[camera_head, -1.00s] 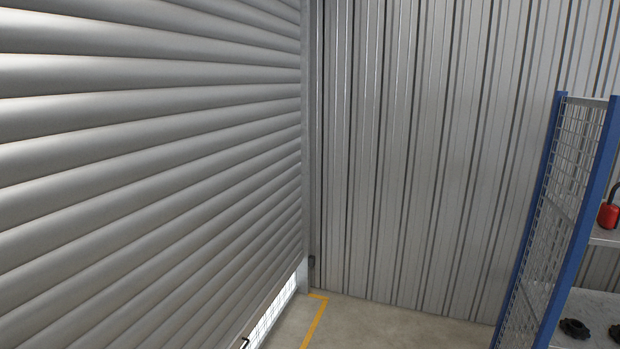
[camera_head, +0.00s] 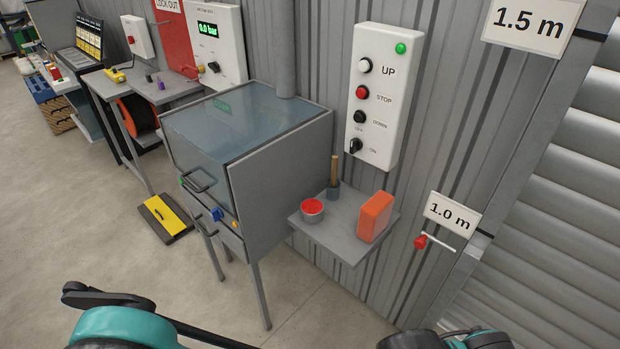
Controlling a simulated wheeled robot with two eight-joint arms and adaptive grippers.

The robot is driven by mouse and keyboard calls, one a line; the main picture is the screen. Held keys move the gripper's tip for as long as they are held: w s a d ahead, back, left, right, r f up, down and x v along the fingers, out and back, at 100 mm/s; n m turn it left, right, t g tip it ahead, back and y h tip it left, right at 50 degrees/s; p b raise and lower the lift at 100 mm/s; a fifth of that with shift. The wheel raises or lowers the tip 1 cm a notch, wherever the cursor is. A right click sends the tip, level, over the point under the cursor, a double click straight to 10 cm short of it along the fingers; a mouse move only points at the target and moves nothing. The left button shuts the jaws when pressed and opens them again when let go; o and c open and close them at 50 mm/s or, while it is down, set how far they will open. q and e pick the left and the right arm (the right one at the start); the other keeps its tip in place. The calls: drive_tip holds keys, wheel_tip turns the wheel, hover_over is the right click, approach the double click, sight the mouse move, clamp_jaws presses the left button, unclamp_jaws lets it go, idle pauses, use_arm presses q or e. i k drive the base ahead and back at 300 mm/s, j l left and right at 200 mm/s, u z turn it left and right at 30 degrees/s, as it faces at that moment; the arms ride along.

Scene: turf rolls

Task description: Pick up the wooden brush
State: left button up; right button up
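An upright wooden handle (camera_head: 334,171), likely the brush, stands in a small dark teal holder (camera_head: 333,193) on a small grey wall shelf (camera_head: 345,243). Its lower end is hidden in the holder, so I cannot see bristles. On the same shelf, a round tin with red contents (camera_head: 312,210) stands in front of it to the left, and an orange block (camera_head: 375,217) is to the right. Teal and dark parts of my arms show along the bottom edge, well apart from the shelf. I see no gripper fingers.
A grey cabinet with a glass lid (camera_head: 250,120) stands on legs left of the shelf. A control box (camera_head: 378,95) hangs above it. A red-headed item (camera_head: 421,242) is on the wall to the right. A yellow-and-black box (camera_head: 164,217) lies on the floor; open floor is left.

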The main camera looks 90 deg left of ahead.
sight(335, 159)
drive_tip(key=u, duration=2.75)
